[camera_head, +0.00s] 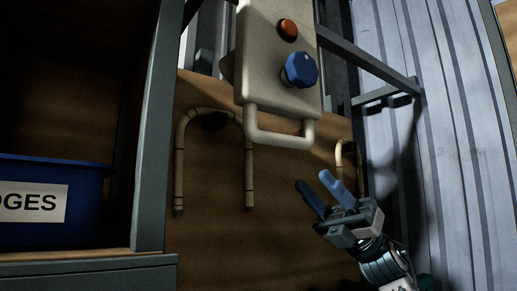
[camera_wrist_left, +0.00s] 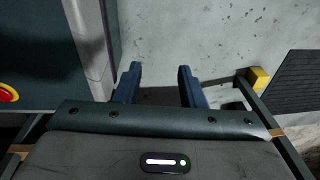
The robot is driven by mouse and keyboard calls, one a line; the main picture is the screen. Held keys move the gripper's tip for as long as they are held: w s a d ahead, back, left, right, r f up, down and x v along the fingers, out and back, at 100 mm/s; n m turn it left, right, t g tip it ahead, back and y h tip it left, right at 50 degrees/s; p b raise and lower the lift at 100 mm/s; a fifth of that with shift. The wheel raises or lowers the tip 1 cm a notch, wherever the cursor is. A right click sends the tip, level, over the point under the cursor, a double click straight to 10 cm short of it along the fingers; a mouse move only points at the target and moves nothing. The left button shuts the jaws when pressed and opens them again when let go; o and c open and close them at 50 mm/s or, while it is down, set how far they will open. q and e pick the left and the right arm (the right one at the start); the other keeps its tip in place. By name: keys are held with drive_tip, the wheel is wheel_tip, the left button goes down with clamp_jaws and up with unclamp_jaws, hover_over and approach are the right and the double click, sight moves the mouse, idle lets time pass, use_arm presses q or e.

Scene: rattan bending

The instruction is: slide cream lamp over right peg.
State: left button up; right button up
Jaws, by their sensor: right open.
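I cannot make out a cream lamp in either view. My right gripper (camera_head: 312,179) is open and empty, in front of the board, below and left of the right cane. My left gripper (camera_wrist_left: 160,68) shows only in the left wrist view, its fingers apart with nothing between them, over grey floor.
A cream control box (camera_head: 270,75) with an orange button, blue knob and bar handle hangs above my right gripper. A grey frame post (camera_head: 155,130) and a blue labelled bin (camera_head: 50,230) stand left. A corrugated wall (camera_head: 460,150) is at right.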

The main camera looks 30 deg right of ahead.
sight(289, 146)
drive_tip(key=a+r+p, duration=0.2)
drive_tip(key=p, duration=0.1)
drive_tip(key=shift+s+r, duration=0.3)
drive_tip(key=shift+r, duration=0.1)
drive_tip(key=p+x, duration=0.5)
drive_tip(key=p, duration=0.1)
drive_tip(key=shift+w+a+r+p, duration=0.2)
drive_tip(key=shift+w+a+p, duration=0.05)
drive_tip(key=shift+p, duration=0.1)
use_arm(q)
wheel_tip(289, 146, up, 12)
drive_tip(key=s+p, duration=0.2)
drive_tip(key=shift+f, duration=0.15)
use_arm(e)
drive_tip(key=shift+x, duration=1)
drive_tip(key=shift+a+f, duration=0.15)
drive_tip(key=shift+f, duration=0.1)
clamp_jaws()
